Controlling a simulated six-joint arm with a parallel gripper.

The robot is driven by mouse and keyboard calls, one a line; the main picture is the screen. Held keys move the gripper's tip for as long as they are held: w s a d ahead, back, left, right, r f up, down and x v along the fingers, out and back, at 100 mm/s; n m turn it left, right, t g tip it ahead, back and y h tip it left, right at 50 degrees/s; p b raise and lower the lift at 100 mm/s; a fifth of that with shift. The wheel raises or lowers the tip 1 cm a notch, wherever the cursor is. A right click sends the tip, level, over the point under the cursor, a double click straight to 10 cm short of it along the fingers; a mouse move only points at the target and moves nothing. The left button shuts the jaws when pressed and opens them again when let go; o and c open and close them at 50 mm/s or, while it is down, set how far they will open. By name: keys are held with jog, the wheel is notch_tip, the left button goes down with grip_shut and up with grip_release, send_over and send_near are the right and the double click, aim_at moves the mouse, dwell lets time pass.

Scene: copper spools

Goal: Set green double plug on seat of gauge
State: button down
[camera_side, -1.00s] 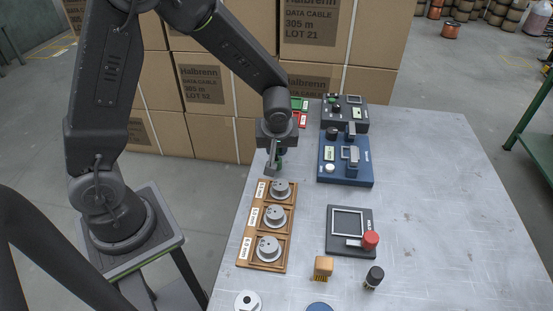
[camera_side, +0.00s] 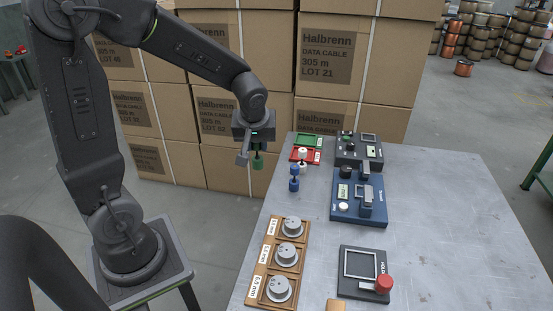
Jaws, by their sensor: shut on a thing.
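My gripper (camera_side: 250,150) is in the air left of the table's far-left edge, shut on the green double plug (camera_side: 257,163). The plug hangs upright below the fingers, and its upper part is partly hidden by them. A blue instrument (camera_side: 343,211) with a grey bracket, small display and white button stands on the table to the right. A dark instrument (camera_side: 347,158) with a display and knobs stands behind it. I cannot tell from the labels which one is the gauge. No plug shows on the blue instrument.
A blue double plug (camera_side: 294,178) stands at the table's left side. A white plug (camera_side: 303,154) is by the red tray (camera_side: 313,157), with a green tray (camera_side: 309,140) behind. A wooden rack (camera_side: 261,270) with grey discs and a framed black device (camera_side: 350,288) are nearer.

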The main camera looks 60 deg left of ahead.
jog(key=shift+s+a+r, duration=0.55)
jog(key=shift+a+r, duration=0.25)
jog(key=shift+a, duration=0.25)
jog(key=m+t+h, duration=0.1)
jog(key=m+h, duration=0.1)
jog(key=m, duration=0.3)
send_over(369, 172)
jog(key=s+d, duration=0.2)
jog(key=s, duration=0.1)
notch_tip(369, 172, down, 4)
jog(key=f, duration=0.1)
jog(key=shift+w+a+f+y, duration=0.1)
jog(key=shift+w+f+y, duration=0.05)
jog(key=shift+f, duration=0.7)
jog(key=shift+w+a+f+y, duration=0.1)
jog(key=shift+f+y, duration=0.05)
jog(key=shift+f, duration=0.65)
jog(key=shift+f, duration=0.25)
jog(key=c, duration=0.9)
grip_release()
